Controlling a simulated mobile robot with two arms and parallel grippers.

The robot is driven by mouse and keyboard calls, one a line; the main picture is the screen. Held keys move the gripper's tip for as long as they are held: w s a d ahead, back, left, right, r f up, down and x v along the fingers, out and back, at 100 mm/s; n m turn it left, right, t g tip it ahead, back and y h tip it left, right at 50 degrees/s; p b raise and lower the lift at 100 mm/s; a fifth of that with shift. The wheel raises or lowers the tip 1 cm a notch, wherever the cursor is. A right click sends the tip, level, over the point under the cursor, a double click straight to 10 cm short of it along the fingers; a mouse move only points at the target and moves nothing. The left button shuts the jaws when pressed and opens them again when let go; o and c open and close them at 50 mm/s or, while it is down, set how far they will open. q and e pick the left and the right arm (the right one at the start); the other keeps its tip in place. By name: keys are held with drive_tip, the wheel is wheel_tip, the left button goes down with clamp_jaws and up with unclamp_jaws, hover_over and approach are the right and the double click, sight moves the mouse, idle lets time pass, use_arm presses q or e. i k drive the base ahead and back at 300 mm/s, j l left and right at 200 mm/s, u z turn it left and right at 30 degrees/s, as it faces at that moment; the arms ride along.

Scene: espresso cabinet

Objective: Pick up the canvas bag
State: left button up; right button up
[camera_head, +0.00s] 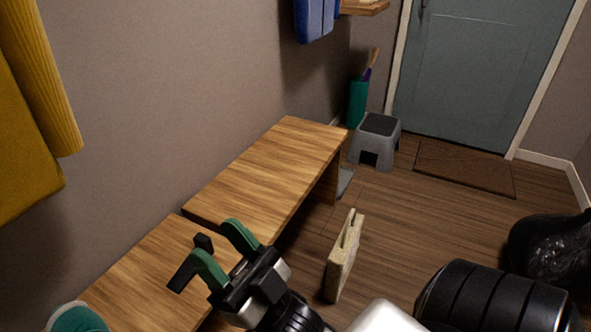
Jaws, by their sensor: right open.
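The canvas bag (341,265) is a slim beige shape standing upright on the wooden floor, in front of the bench, with its handles at the top. My right gripper (212,243) has green fingers spread apart, with nothing seen between them. It shows over the near part of the bench, to the left of the bag and apart from it. My left gripper is not in view.
A wooden bench (262,178) runs along the left wall. A grey step stool (376,141) and a teal umbrella holder (357,103) stand near the door (479,72). A black trash bag (551,250) lies at right. Floor right of the canvas bag is clear.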

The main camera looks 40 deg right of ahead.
sight(340, 261)
drive_tip(key=z, duration=1.8)
drive_tip(key=i+l+u, duration=0.95)
drive_tip(key=l+u, duration=0.25)
